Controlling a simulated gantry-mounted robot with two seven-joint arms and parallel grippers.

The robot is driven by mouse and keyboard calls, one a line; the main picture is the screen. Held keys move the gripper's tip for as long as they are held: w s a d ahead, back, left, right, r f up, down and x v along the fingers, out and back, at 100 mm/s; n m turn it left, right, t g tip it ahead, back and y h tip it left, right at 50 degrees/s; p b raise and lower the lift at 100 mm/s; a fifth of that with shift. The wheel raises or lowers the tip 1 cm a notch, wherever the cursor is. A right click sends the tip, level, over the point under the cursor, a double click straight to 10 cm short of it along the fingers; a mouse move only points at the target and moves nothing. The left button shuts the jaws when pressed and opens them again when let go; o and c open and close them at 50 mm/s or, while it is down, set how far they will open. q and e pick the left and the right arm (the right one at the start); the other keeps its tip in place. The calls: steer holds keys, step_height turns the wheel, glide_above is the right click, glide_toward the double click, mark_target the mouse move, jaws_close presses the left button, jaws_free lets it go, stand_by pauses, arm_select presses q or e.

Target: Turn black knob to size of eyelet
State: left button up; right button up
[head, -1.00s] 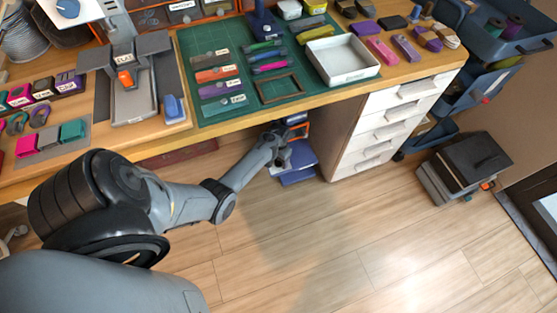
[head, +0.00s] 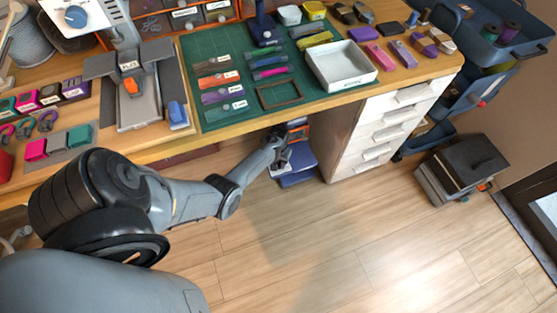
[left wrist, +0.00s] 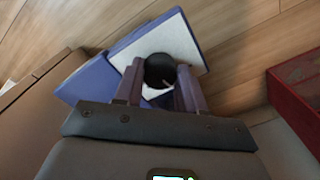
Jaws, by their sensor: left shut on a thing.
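My left gripper (head: 281,153) hangs in front of the bench edge, below the bench top. In the left wrist view its two fingers (left wrist: 160,92) are shut on a round black thing (left wrist: 160,70) that looks like a knob. Whether it is fixed to anything is hidden. A white panel with a round blue dial (head: 75,16) stands at the top left in the head view, above a grey press (head: 135,85); its markings are too small to read. No eyelet can be made out. My right gripper is out of view.
A green mat (head: 215,62) holds several labelled strips and a brown frame. A white tray (head: 340,66) sits at its right. White drawers (head: 385,130) stand under the bench. Blue flat items (head: 298,178) lie below my gripper. The wooden floor (head: 330,240) in front is clear.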

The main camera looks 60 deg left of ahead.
arm_select(q)
steer(key=n+p, duration=0.1)
steer(key=n, duration=0.2)
steer(key=shift+n+p, duration=0.45)
steer(key=shift+n, duration=1.05)
steer(key=shift+f, duration=0.1)
steer(key=o, duration=1.1)
steer(key=shift+c, duration=0.2)
